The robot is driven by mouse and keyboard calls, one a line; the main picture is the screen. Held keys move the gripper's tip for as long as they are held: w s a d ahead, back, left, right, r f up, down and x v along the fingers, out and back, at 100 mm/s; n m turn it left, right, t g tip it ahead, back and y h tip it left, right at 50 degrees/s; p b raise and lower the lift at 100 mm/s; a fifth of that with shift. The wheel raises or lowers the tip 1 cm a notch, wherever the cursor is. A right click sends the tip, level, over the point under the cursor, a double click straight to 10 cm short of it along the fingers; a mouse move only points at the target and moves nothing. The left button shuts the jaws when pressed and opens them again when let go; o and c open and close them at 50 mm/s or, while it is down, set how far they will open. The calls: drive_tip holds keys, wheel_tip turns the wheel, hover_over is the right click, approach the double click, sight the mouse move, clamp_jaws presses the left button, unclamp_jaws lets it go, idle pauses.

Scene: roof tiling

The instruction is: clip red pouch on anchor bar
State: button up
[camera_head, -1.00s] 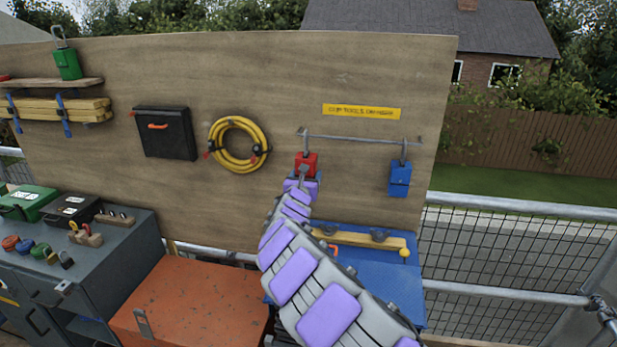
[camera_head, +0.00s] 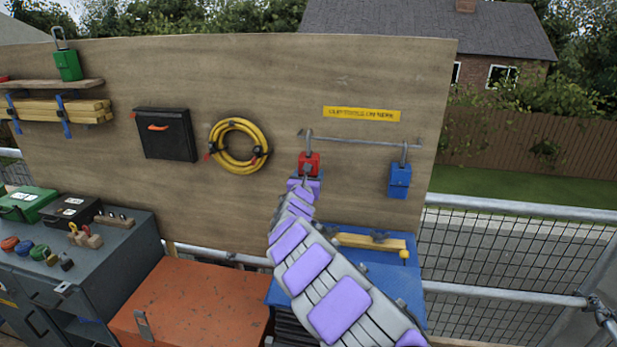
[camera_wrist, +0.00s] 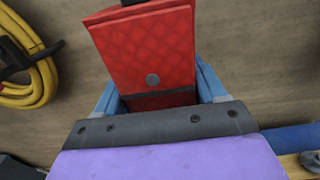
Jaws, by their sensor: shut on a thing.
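The red pouch (camera_head: 309,164) is in front of the board, just below the left part of the anchor bar (camera_head: 365,141). A grey clip (camera_head: 309,137) rises from its top to the bar's height. I cannot tell whether the clip is around the bar or only in front of it. My gripper (camera_head: 307,178) is shut on the pouch's lower part from below. In the wrist view the red pouch (camera_wrist: 150,50) stands upright between the blue fingers of my gripper (camera_wrist: 160,98). Its clip is out of that view.
A blue pouch (camera_head: 400,180) hangs from the bar's right end. A yellow label (camera_head: 361,114) is above the bar. A coiled yellow hose (camera_head: 240,146) and a black case (camera_head: 165,134) are on the board to the left. A blue box (camera_head: 390,285) and an orange chest (camera_head: 190,305) stand below.

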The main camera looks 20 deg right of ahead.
drive_tip(key=shift+d, duration=0.15)
drive_tip(key=shift+w+d, duration=0.35)
drive_tip(key=shift+d, duration=0.2)
drive_tip(key=shift+w+d, duration=0.2)
drive_tip(key=shift+d, duration=0.05)
drive_tip(key=shift+w+p, duration=0.15)
drive_tip(key=shift+p, duration=0.15)
drive_tip(key=shift+w+d+p, duration=0.3)
drive_tip(key=shift+w+p, duration=0.1)
drive_tip(key=shift+w, duration=0.2)
drive_tip(key=shift+d+b, duration=0.1)
drive_tip(key=shift+b, duration=0.2)
idle(0.5)
